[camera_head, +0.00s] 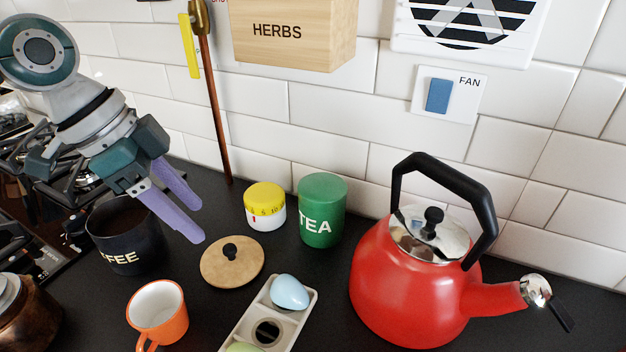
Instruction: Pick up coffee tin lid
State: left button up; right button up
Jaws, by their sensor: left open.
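The coffee tin lid (231,264) is a round tan disc with a black knob on top. It lies flat on the dark counter. The dark coffee tin (118,256), with white lettering partly cut off from view, stands open to the left of the lid. My left gripper (195,222) has purple fingers, is open and empty, and hangs above and to the upper left of the lid, over the right side of the tin. It is apart from the lid. My right gripper is not in view.
A yellow-and-white timer (264,206) and green tea tin (322,211) stand behind the lid. An orange cup (157,312) and an egg tray (293,330) with a pale blue egg (290,293) are in front. A red kettle (410,285) stands right; the gas hob (30,215) is left.

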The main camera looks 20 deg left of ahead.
aim_at(228, 248)
pick_arm(q)
jog(key=x, duration=0.2)
jog(key=shift+d+f, duration=0.15)
jog(key=shift+f, duration=0.2)
jog(key=b+x, duration=0.1)
jog(key=x, duration=0.1)
jog(key=b+x, duration=0.1)
jog(key=x, duration=0.2)
jog(key=shift+w+f, duration=0.25)
jog(key=shift+w, duration=0.05)
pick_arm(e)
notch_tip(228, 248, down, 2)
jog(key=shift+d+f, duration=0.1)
pick_arm(q)
jog(key=shift+c, duration=0.3)
grip_shut()
